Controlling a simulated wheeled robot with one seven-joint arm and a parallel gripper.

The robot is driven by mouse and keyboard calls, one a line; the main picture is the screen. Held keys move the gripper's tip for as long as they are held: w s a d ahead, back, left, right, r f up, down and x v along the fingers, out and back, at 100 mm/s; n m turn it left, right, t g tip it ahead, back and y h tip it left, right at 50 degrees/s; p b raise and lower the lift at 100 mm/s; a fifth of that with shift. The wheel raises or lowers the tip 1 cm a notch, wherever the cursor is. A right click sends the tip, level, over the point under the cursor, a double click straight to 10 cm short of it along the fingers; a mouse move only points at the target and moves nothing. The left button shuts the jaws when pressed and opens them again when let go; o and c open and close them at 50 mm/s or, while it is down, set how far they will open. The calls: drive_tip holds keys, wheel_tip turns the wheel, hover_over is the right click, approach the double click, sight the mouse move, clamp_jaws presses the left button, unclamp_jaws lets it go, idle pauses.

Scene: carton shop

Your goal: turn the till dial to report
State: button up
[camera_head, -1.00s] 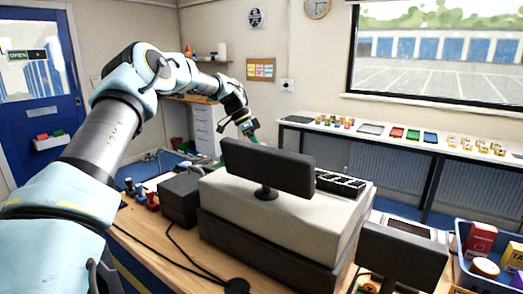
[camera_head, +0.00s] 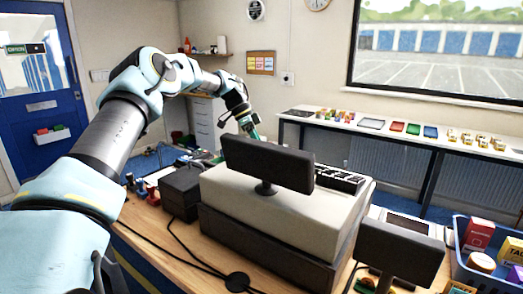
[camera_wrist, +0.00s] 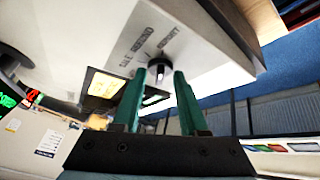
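The till (camera_head: 325,215) is a cream box on a dark base, with a black display on top. In the wrist view its pale panel (camera_wrist: 105,30) carries printed words that look like sale, refund and report. The small dark dial (camera_wrist: 158,68) sits beside these words; I cannot tell which word it points at. My gripper (camera_wrist: 159,74) has two green fingers, apart, with the dial between their tips in the picture. I cannot tell whether they touch it. In the head view my gripper (camera_head: 252,128) is behind the till's display, and the dial is hidden.
A black box (camera_head: 181,191) and cables lie on the wooden counter left of the till. A second screen (camera_head: 398,250) and a blue crate (camera_head: 462,262) of goods stand at the right. A long shelf (camera_head: 345,124) with small items runs below the window.

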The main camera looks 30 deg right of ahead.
drive_tip(key=b+v, duration=0.1)
drive_tip(key=v, duration=0.9)
drive_tip(key=shift+a+r+b, duration=0.15)
drive_tip(key=shift+r+b, duration=0.15)
drive_tip(key=shift+b, duration=0.05)
drive_tip(key=shift+w, duration=0.15)
drive_tip(key=s+a+f+n+t+y+b, duration=0.1)
drive_tip(key=s+a+f+n+t, duration=0.15)
drive_tip(key=a+n, duration=0.4)
drive_tip(key=s+a+f+n+t+y+b, duration=0.1)
drive_tip(key=s+a+f+n, duration=0.25)
drive_tip(key=a, duration=0.65)
drive_tip(key=s+a+f+n+t+y+b, duration=0.15)
drive_tip(key=a+f+n, duration=0.25)
drive_tip(key=a, duration=0.4)
drive_tip(key=s+a+f+n, duration=0.3)
drive_tip(key=s+a+n, duration=0.1)
drive_tip(key=s+a, duration=0.4)
drive_tip(key=s+a+f+n+t, duration=0.1)
drive_tip(key=s+a+f+n, duration=0.2)
drive_tip(key=s+a, duration=0.4)
drive_tip(key=shift+s+a+f+n, duration=0.2)
drive_tip(key=shift+s+a+n, duration=0.2)
drive_tip(key=shift+s+n, duration=0.45)
